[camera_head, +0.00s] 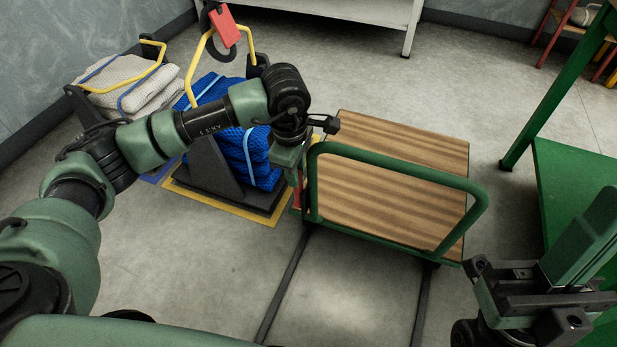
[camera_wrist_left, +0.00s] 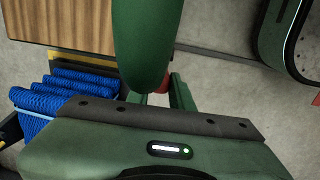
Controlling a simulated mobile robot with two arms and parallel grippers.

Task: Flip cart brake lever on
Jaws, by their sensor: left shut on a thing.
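The cart (camera_head: 395,170) has a striped wooden deck and a green tube handle (camera_head: 400,172) on its near side. A small red brake lever (camera_head: 297,196) shows at the handle's left foot, and a bit of its red shows in the left wrist view (camera_wrist_left: 163,84), mostly hidden by the green tube. My left gripper (camera_head: 297,182) reaches down beside the handle's left post and is shut on the brake lever. Its fingertips are largely hidden. My right gripper (camera_head: 530,300) is at the lower right, away from the cart; its finger gap is unclear.
Blue folded nets (camera_head: 262,160) stand on a dark rack left of the cart, close to my left arm. Pale nets (camera_head: 125,80) sit further left. A red tag (camera_head: 224,25) hangs above. A green table frame (camera_head: 560,85) stands right. Floor rails run beneath the cart.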

